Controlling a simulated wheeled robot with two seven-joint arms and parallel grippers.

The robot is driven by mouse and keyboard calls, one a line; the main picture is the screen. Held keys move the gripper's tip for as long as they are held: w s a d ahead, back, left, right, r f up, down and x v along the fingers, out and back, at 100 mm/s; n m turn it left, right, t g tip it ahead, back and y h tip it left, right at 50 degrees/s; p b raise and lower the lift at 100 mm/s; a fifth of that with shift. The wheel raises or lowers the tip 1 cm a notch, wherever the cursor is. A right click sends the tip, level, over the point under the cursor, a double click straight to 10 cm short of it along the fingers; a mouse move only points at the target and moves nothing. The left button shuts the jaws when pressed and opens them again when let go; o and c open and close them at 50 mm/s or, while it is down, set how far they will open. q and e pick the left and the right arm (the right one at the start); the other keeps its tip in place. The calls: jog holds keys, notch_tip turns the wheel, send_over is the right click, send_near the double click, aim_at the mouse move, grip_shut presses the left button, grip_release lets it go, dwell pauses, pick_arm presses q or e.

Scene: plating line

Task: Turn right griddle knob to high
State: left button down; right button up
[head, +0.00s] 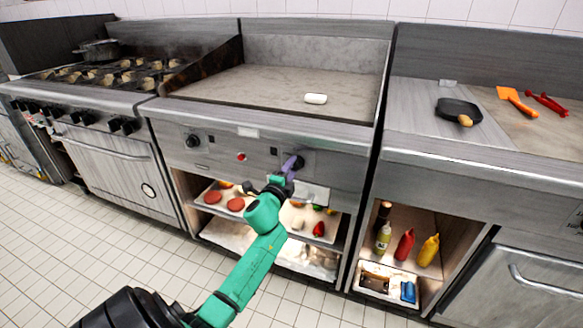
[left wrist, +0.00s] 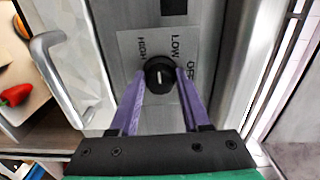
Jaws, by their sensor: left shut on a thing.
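The right griddle knob (head: 299,163) is a round black knob on the griddle's steel front panel. My left gripper (head: 291,164) reaches it from below on a green arm. In the left wrist view, the purple fingers stand on both sides of the knob (left wrist: 160,77), shut on it. The plate around it reads HIGH on the left, LOW at the upper right and OFF on the right. The knob's white mark looks about upright in that view, but which end is the pointer is hard to tell. My right gripper is not in view.
The left griddle knob (head: 193,140) and a red light or button (head: 241,156) are on the same panel. Below are trays with food, including a red pepper (head: 319,229). A metal handle (left wrist: 55,75) is close left of my gripper. A white object (head: 316,98) lies on the griddle.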

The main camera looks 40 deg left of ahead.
pick_arm(q)
jog(key=n, duration=0.2)
jog(key=n+p, duration=0.1)
jog(key=n, duration=0.2)
jog(key=shift+r+n, duration=0.3)
jog(key=shift+r, duration=0.05)
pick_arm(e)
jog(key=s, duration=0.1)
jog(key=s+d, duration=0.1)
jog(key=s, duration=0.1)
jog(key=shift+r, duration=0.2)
pick_arm(q)
jog(key=shift+c, duration=1.9)
grip_release()
jog(key=shift+w+f, duration=0.25)
jog(key=shift+f, duration=0.1)
jog(key=p+v, duration=0.1)
jog(key=v, duration=1.3)
jog(key=shift+s, duration=0.3)
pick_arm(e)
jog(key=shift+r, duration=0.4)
pick_arm(q)
jog(key=shift+d, duration=0.1)
